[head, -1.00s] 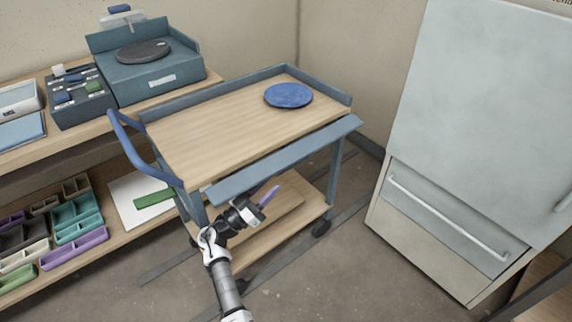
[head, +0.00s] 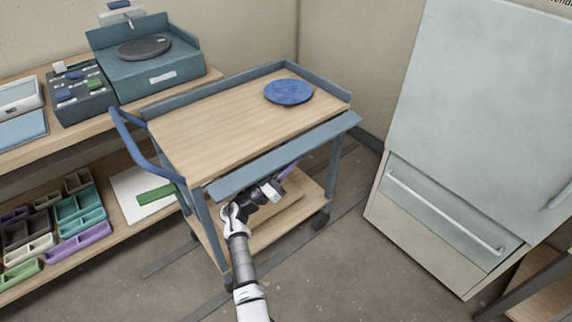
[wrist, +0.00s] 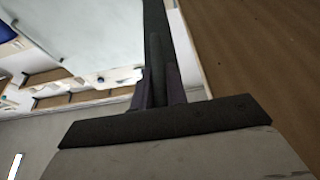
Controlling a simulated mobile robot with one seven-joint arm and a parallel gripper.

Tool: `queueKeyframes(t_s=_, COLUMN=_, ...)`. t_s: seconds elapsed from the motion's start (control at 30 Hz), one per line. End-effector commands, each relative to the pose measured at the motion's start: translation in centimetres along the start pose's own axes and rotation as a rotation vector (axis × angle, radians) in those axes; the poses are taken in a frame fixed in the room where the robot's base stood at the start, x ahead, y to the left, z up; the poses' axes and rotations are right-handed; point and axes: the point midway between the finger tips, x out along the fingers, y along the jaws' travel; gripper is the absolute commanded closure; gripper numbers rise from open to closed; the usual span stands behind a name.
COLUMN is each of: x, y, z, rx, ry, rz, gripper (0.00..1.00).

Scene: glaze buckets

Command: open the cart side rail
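The cart (head: 225,125) has a wooden top with raised blue-grey rails along its back and right edges. The side rail (head: 285,155) on its near long side lies folded outward, its broad face showing from above, lower than the other rails. My gripper (head: 287,172) is just below and in front of this rail, over the cart's lower shelf, with its purple fingers partly hidden under the rail.
A blue plate (head: 288,92) lies on the cart top. The cart's blue handle (head: 143,155) is at left. Shelving (head: 110,235) with trays stands to the left and a pale cabinet (head: 470,120) to the right. Floor in front is open.

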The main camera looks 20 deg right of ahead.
Motion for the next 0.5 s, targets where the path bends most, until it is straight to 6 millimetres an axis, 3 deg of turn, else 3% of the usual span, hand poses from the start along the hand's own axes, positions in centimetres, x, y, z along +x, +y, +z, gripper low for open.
queueKeyframes(t_s=0.1, x=-0.02, y=0.02, z=0.01, rx=0.0, ry=0.0, rz=0.001, gripper=1.0)
queueKeyframes(t_s=0.33, x=-0.05, y=0.17, z=0.12, rx=-0.033, ry=-0.002, rz=-0.013, gripper=1.0)
queueKeyframes(t_s=0.5, x=0.12, y=0.63, z=-0.22, rx=-0.151, ry=-0.002, rz=-0.061, gripper=1.0)
